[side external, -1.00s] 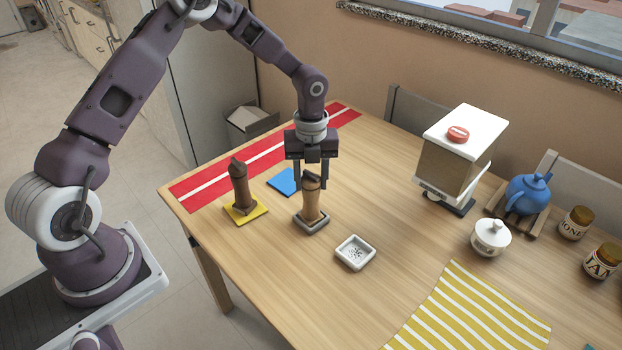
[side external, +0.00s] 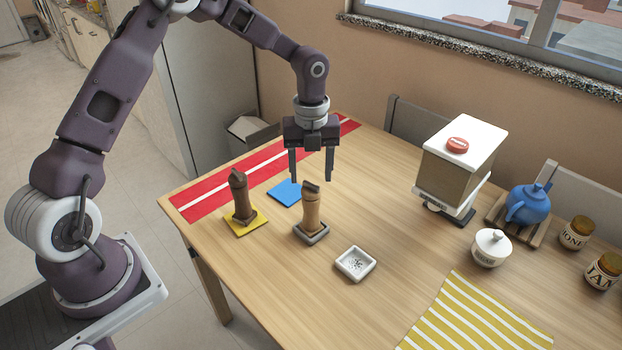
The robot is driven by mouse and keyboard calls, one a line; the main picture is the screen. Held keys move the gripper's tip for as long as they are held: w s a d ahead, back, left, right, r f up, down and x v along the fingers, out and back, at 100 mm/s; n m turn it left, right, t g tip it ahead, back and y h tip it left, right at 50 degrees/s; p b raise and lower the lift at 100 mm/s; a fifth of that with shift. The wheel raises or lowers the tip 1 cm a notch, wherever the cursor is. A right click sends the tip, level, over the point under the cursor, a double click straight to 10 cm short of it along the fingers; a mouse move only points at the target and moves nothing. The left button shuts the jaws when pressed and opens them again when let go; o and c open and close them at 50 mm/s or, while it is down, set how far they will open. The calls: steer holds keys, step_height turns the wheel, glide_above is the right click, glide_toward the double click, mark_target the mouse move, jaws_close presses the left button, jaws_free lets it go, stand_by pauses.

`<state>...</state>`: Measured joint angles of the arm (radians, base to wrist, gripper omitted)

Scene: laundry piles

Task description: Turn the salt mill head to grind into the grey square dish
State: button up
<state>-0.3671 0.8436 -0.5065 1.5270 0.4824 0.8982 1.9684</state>
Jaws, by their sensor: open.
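A light brown wooden mill (side external: 311,212) stands upright on a grey square base (side external: 312,236) near the middle of the table. A darker brown mill (side external: 240,197) stands on a yellow square (side external: 245,224) to its left. No label shows which one holds salt. A small pale grey square dish (side external: 355,265) with dark specks inside lies to the right and in front of the light mill. My gripper (side external: 311,180) is open and empty, pointing down, with its fingertips around or just above the level of the light mill's head. Contact with the mill is not visible.
A blue square (side external: 285,192) lies behind the mills, and a red runner (side external: 210,198) with a white stripe along the back. A boxy dispenser (side external: 457,165), a white lidded pot (side external: 491,249), a blue teapot (side external: 528,203) and jars stand right. A yellow striped cloth (side external: 480,315) lies in front.

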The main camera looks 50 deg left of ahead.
mark_target(311, 184)
steer(key=shift+r, duration=0.1)
steer(key=n, duration=0.3)
steer(key=shift+r+n, duration=0.25)
steer(key=shift+n, duration=0.05)
steer(key=n, duration=0.4)
steer(key=shift+r, duration=0.2)
steer(key=shift+f, duration=3.45)
